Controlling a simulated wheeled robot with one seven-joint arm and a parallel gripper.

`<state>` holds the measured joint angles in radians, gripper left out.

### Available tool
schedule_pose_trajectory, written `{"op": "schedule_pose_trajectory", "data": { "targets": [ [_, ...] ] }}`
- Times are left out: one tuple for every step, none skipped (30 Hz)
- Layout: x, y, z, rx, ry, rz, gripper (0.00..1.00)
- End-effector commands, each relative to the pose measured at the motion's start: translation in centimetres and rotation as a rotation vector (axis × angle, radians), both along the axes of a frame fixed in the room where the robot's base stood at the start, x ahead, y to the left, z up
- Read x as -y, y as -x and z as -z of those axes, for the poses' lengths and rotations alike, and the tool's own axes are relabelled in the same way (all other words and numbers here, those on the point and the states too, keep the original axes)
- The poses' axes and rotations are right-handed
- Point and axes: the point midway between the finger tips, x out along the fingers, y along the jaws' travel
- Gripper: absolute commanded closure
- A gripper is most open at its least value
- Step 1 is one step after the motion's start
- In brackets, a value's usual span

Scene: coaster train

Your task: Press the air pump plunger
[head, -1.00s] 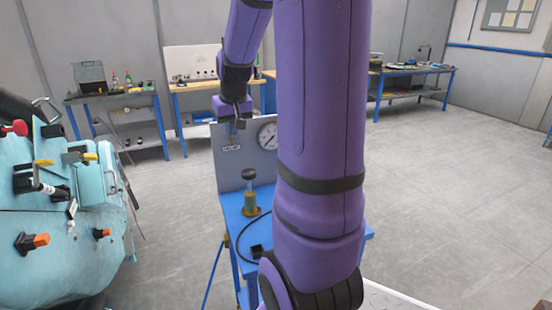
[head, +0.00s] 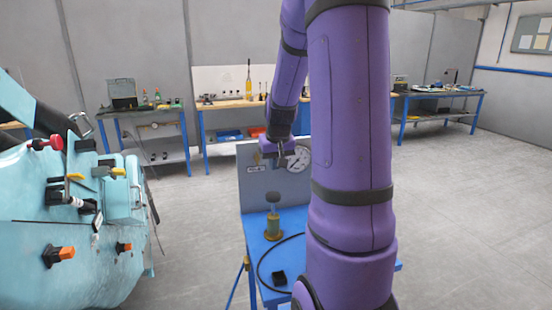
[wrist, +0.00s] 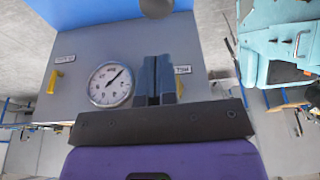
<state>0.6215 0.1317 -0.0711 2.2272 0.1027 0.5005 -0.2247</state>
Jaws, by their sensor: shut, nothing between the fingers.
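The air pump (head: 273,222) stands upright on a blue table, a brass-green cylinder with a dark round plunger knob (head: 273,197) raised on top. In the wrist view the knob (wrist: 157,7) is a grey ball cut by the top edge, beyond the fingertips. My gripper (head: 282,163) is above and slightly right of the knob in the head view, apart from it, in front of the grey panel. In the wrist view its two dark blue fingers (wrist: 157,58) are together and empty. The pump body is out of the wrist view.
A grey panel (head: 262,185) with a round gauge (head: 298,159) stands at the table's back. A black hose curves over the blue table (head: 254,232). A turquoise machine (head: 75,265) with levers is at left. Workbenches line the back wall; open floor lies right.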

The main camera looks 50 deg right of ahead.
Motion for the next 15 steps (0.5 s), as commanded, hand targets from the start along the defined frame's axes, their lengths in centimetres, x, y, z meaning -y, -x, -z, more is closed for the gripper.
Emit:
{"op": "schedule_pose_trajectory", "data": {
  "targets": [
    [0.1, -0.2, 1.0, -0.003, -0.002, 0.001, 1.00],
    [0.2, -0.3, 1.5, -0.003, -0.002, 0.001, 1.00],
    [0.4, -0.5, 2.2, -0.003, -0.003, 0.002, 1.00],
    [0.4, -0.6, 2.7, -0.003, -0.003, 0.002, 1.00],
    [0.5, -0.7, 3.2, -0.003, -0.003, 0.002, 1.00],
    [0.6, -0.9, 3.8, -0.003, -0.003, 0.002, 1.00],
    [0.7, -1.0, 4.3, -0.002, -0.002, 0.001, 1.00],
    [0.7, -1.1, 4.8, -0.002, -0.002, 0.001, 1.00],
    [0.8, -1.3, 5.4, -0.002, -0.002, 0.001, 1.00],
    [0.8, -1.3, 5.9, -0.002, -0.002, 0.001, 1.00],
    [0.8, -1.2, 6.3, -0.003, -0.003, 0.002, 1.00],
    [0.8, -1.2, 6.9, -0.002, -0.002, 0.002, 1.00],
    [0.8, -1.2, 7.3, -0.002, -0.002, 0.002, 1.00],
    [0.8, -1.2, 7.6, -0.002, -0.002, 0.002, 1.00],
    [0.8, -1.2, 8.0, -0.001, -0.002, 0.002, 1.00]
  ]
}}
